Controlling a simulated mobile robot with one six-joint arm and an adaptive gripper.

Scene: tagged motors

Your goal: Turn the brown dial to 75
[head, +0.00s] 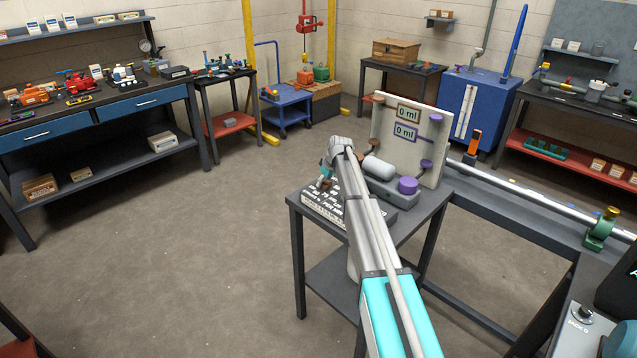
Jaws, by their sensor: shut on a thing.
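My gripper (323,176) is at the left end of the small table, low over the dosing device, and my arm reaches to it from the lower right. It is closed around a small brown thing, which looks like the brown dial (327,184); the fingers hide most of it, and its setting cannot be read. The upright board (404,150) has a brown-framed display (409,114) reading 0 ml and a purple-framed display (405,132) reading 0 ml. A purple dial (407,185) stands at the device's right side.
The small dark table (418,232) holds the device. A white-lettered plate (320,207) lies at its left front. A grey cylinder (380,168) sits by the board. A bench with a long metal rail (530,204) adjoins at right. The floor to the left is clear.

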